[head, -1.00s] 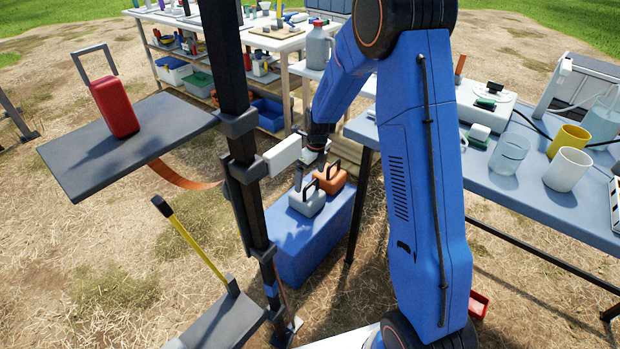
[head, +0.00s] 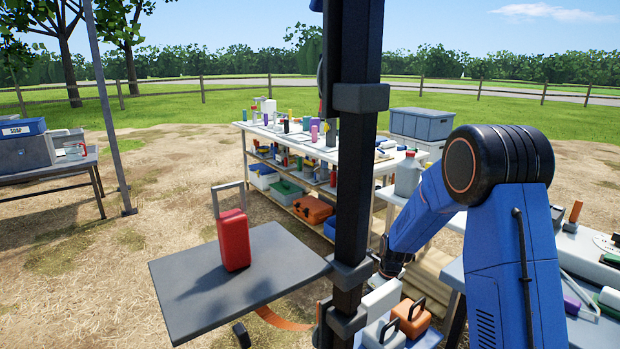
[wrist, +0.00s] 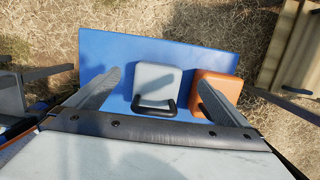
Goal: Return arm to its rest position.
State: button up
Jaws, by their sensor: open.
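My gripper (wrist: 155,92) is open in the wrist view, its two fingers spread apart with nothing held between them. Below it, a grey case (wrist: 157,84) with a dark handle shows between the fingers. An orange case (wrist: 222,86) is to its right, partly covered by the right finger. Both stand on a blue surface (wrist: 110,50). In the head view the grey case (head: 384,335) and orange case (head: 411,318) show at the bottom edge. My blue arm reaches down there, and the dark post hides part of the gripper area.
A red case (head: 234,240) with a raised handle stands on a dark grey shelf (head: 190,275) left of the post. Behind is a long bench (head: 335,152) with several bottles and bins. A table with equipment (head: 590,245) is at the right.

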jog(key=s+d+r+n+t, duration=0.1)
jog(key=s+r+n, duration=0.6)
jog(key=s+r, duration=0.3)
jog(key=s+d+r+n, duration=0.2)
jog(key=s+r+n, duration=0.45)
jog(key=r, duration=0.55)
jog(key=s+d+r+n+t, duration=0.1)
jog(key=s+r+n, duration=0.2)
jog(key=s+n, duration=0.4)
jog(key=s+d+r+n+t+h, duration=0.1)
jog(key=s+r+n, duration=0.2)
jog(key=s+n, duration=0.5)
jog(key=s, duration=1.1)
jog(key=shift+d+r, duration=0.2)
jog(key=shift+d, duration=0.05)
